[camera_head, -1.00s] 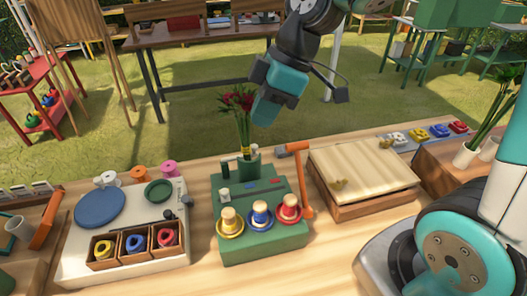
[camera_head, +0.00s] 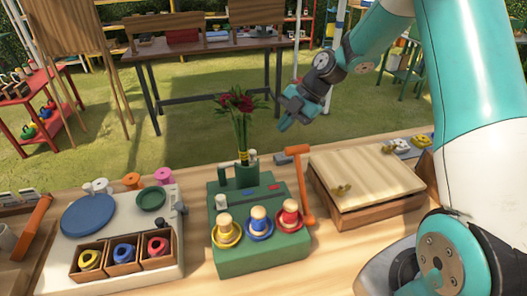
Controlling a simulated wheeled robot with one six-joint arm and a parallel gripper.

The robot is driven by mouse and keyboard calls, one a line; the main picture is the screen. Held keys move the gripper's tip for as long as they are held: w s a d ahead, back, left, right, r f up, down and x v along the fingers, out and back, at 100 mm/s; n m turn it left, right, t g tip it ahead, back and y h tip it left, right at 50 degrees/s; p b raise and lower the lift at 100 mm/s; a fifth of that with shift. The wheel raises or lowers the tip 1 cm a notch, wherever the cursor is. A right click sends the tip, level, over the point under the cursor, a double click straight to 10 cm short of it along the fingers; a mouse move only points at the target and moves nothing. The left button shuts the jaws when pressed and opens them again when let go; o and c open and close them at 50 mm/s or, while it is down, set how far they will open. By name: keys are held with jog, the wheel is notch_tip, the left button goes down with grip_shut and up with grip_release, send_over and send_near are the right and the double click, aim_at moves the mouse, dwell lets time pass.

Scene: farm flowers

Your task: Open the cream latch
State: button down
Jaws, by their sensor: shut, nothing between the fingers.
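A small cream piece (camera_head: 222,201), which may be the latch, stands at the left on top of the green box (camera_head: 255,262). It is too small to tell its position. My gripper (camera_head: 284,126) is shut and empty. It hangs in the air, right of the red flowers (camera_head: 240,103) in the picture and higher than the bench things, touching nothing that I can see.
An orange hammer (camera_head: 301,180) lies right of the green box. A wooden box with a sloping lid (camera_head: 365,170) and small brass fittings (camera_head: 341,190) stands beyond it. At left are a white board (camera_head: 170,203) with a blue disc (camera_head: 88,214) and small wooden trays (camera_head: 123,268).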

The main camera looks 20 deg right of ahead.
jog(key=p+x, duration=0.2)
jog(key=x, duration=0.8)
jog(key=shift+w, duration=0.1)
